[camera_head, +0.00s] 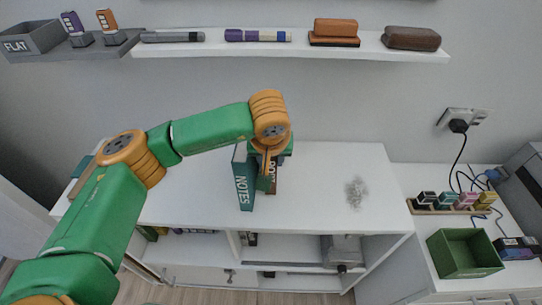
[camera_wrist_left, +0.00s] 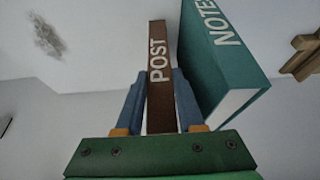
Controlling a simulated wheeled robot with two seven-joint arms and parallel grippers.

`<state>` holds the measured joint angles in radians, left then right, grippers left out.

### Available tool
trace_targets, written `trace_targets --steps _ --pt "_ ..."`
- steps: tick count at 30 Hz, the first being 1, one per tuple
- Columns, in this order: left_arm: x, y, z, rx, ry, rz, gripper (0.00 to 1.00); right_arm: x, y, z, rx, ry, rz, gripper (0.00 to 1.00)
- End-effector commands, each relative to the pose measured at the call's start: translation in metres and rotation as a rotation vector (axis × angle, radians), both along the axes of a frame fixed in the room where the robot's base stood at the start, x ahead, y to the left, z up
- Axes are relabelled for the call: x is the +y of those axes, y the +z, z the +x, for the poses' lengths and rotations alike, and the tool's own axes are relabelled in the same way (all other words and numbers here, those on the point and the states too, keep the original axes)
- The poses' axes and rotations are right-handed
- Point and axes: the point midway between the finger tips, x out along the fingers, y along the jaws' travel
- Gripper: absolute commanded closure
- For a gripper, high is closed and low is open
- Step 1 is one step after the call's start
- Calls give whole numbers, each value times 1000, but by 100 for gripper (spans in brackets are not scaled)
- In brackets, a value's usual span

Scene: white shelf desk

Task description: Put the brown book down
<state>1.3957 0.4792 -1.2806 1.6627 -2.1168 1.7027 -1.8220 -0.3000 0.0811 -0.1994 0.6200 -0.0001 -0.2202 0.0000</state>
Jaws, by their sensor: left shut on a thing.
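The brown book (camera_wrist_left: 159,85), with "POST" on its spine, is upright between the two fingers of my left gripper (camera_wrist_left: 160,105) in the left wrist view. The fingers are shut on its sides. In the head view my left gripper (camera_head: 267,165) is over the white desk and hides most of the brown book (camera_head: 274,180). A teal book marked "NOTES" (camera_head: 243,180) stands upright just left of it. I cannot tell whether the brown book's bottom touches the desk. My right gripper is not in view.
The white desk top (camera_head: 320,180) is mostly clear, with a greyish patch (camera_head: 356,193) at its right. A wall shelf (camera_head: 290,45) holds markers and erasers above. A green bin (camera_head: 464,253) stands on the right-hand cabinet. Items lie at the desk's left end (camera_head: 84,178).

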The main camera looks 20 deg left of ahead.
Motion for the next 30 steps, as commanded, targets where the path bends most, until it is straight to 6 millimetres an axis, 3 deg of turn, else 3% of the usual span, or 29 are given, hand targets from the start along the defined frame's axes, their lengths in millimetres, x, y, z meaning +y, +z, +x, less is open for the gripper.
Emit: trace_targets --steps 2,13,14,15,26,30 --pt "0 -5 0 -1 1 -1 100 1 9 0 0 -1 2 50" --pt "0 -14 1 -6 2 -3 100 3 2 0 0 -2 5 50" --pt "0 -14 0 -4 2 -2 55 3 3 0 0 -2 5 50" --pt "0 -13 0 -3 2 -2 50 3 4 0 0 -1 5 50" --pt "-1 -7 -1 -4 2 -3 50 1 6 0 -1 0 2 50" --pt "-4 13 -10 -9 -1 -2 50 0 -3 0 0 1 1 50"
